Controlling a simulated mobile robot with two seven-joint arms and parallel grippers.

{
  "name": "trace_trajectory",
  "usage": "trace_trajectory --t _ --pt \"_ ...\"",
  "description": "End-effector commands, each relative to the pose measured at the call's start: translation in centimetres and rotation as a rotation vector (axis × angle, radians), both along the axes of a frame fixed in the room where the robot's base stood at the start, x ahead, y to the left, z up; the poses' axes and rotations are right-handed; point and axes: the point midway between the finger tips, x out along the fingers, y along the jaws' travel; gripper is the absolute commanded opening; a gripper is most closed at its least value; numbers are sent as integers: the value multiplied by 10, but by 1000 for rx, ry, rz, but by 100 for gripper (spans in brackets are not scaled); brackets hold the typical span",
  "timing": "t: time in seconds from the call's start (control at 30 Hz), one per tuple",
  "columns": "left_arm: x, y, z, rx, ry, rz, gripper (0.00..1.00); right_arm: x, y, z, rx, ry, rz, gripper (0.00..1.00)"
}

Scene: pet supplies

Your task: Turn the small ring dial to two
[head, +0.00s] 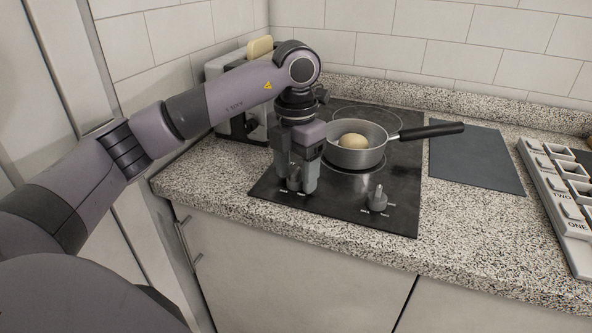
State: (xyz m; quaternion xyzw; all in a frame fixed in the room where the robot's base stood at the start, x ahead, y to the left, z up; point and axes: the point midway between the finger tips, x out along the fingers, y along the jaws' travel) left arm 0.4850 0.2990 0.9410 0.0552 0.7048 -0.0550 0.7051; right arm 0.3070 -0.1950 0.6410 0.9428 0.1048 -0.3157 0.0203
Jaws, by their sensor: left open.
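The black hob (340,211) on the counter has two grey dials near its front edge. The left dial (294,180) is partly hidden by my left gripper (296,180), which points straight down with its open fingers on either side of it. I cannot tell whether the fingers touch it. The right dial (377,198) stands free. The small marks around both dials are too small to read, and I cannot tell from them which dial serves the small ring. My right gripper is not in view.
A pan (358,158) with a round tan item (352,141) in it sits on the hob, its black handle (432,131) pointing right. A toaster (226,70) stands behind my arm. A dark mat (474,156) and a white labelled tray (552,190) are at right.

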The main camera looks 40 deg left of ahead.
Motion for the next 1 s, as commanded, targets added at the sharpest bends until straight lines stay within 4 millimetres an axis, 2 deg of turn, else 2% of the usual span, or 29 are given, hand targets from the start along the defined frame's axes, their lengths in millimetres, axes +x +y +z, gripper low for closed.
trace_trajectory --t 0.2,0.23,0.4,0.77,1.0 --pt "0 0 -1 0 0 0 62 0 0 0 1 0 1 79" --pt "0 0 -1 0 0 0 59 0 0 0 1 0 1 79" --pt "0 0 -1 0 0 0 7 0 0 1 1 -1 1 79" --pt "0 0 0 0 0 -42 7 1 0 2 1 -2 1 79" --pt "0 0 0 1 0 -184 7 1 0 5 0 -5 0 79"
